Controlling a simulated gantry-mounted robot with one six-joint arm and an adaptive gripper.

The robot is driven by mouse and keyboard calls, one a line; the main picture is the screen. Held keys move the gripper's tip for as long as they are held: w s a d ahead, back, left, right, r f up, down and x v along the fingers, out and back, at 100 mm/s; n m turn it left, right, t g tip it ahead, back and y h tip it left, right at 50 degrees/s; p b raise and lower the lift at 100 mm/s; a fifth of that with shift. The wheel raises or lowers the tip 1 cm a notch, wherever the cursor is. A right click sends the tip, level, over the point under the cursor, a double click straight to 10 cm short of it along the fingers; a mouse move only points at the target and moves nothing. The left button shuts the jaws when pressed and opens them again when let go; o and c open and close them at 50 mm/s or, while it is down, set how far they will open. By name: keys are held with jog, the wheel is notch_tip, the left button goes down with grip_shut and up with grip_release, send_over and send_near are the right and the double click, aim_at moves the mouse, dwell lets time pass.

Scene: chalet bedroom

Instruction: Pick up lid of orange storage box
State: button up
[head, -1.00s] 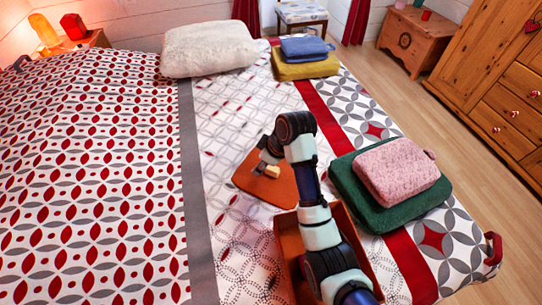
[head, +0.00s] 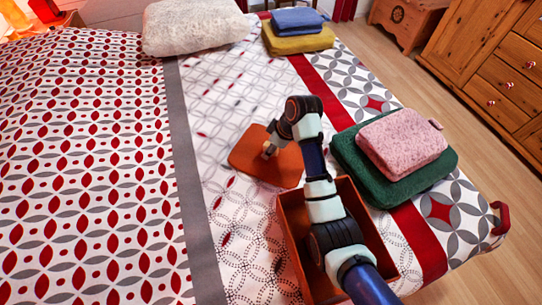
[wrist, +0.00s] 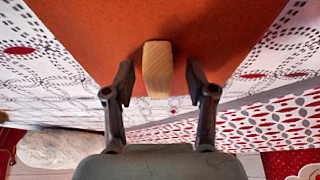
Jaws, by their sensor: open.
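The orange lid (head: 258,160) lies flat on the patterned bedspread, left of and beyond the open orange storage box (head: 296,228). A light wooden knob (wrist: 157,69) stands on the lid; in the head view the knob (head: 268,149) is partly hidden by my gripper. My gripper (wrist: 159,80) is open, with one finger on each side of the knob and a gap on both sides. The lid (wrist: 100,30) fills the upper middle of the wrist view. My arm passes over the box and hides part of its inside.
A green folded item (head: 372,184) with a pink one (head: 402,140) on top lies right of the box. A white pillow (head: 190,28) and folded yellow (head: 298,40) and blue (head: 298,20) cloths lie farther back. The bed left of the lid is clear.

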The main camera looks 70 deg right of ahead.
jog(key=shift+d, duration=0.1)
grip_shut()
notch_tip(320, 180, up, 20)
jog(key=p, duration=1)
